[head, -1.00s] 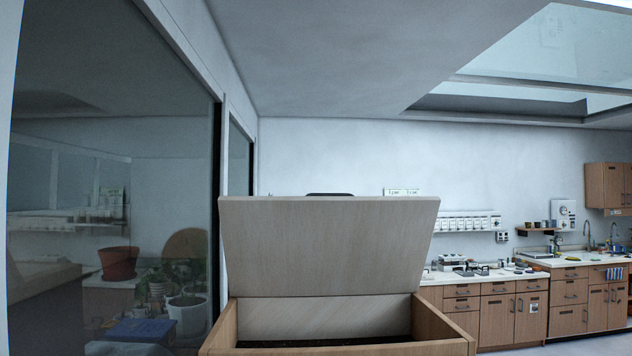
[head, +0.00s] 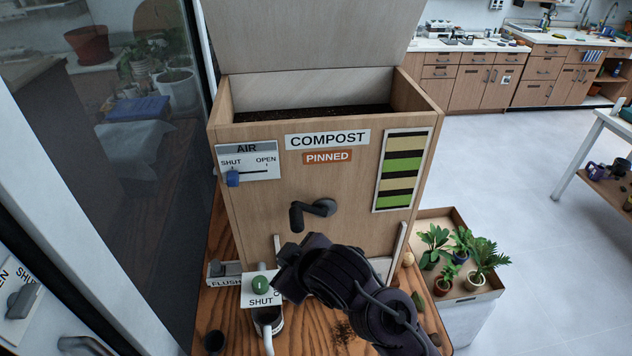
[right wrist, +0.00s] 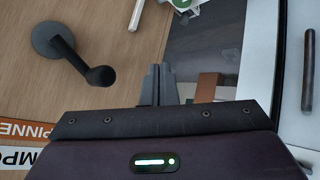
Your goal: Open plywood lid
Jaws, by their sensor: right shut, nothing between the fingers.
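The pale plywood lid (head: 305,35) stands raised at the back of the wooden compost bin (head: 255,205) in the head view, its top cut off by the frame. The bin is open and dark soil (head: 320,112) shows inside. A dark crank handle (head: 316,209) sits on the bin's front below the "PINNED" label; it also shows in the right wrist view (right wrist: 65,48). My right gripper (right wrist: 157,72) is shut and empty, low in front of the bin and apart from the crank. In the head view its fingertips are hard to make out. My left gripper is out of view.
A blue air slider (head: 233,178) is at SHUT. A tray of potted plants (head: 462,285) stands right of the bin. Glass panels border the left.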

